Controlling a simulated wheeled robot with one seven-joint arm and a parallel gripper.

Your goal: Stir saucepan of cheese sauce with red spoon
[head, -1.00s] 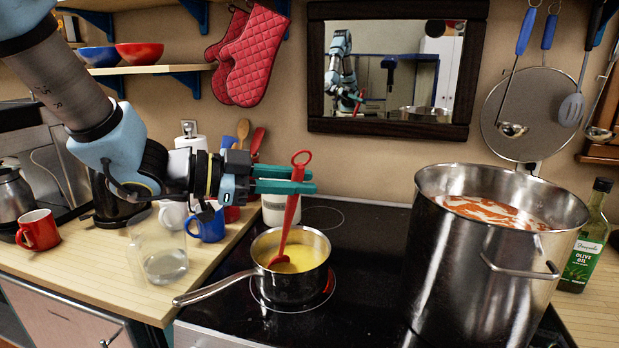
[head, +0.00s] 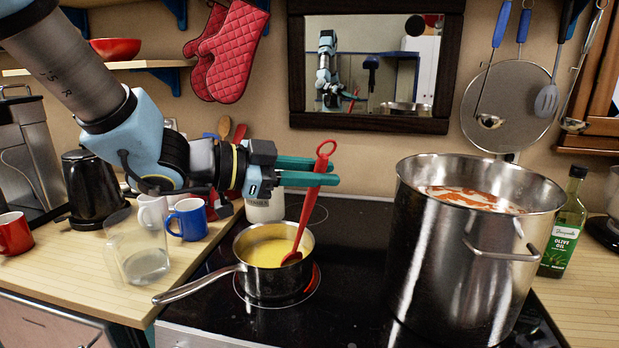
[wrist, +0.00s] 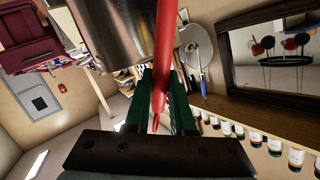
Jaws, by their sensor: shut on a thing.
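A small steel saucepan (head: 273,283) with yellow cheese sauce (head: 262,250) sits on a glowing burner, its handle pointing to the lower left. The red spoon (head: 309,205) stands tilted in the pan, its bowl in the sauce at the right side and its ring end up. My gripper (head: 322,172) reaches in from the left above the pan, its green fingers shut on the spoon's upper shaft. In the wrist view, the red spoon (wrist: 164,45) runs between the green fingers (wrist: 160,98).
A large steel pot (head: 470,250) of reddish soup stands close on the right. An olive oil bottle (head: 567,225) is beyond it. A clear glass (head: 140,248), a blue mug (head: 188,219) and a red mug (head: 14,233) stand on the left counter. A mirror (head: 372,65) hangs behind.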

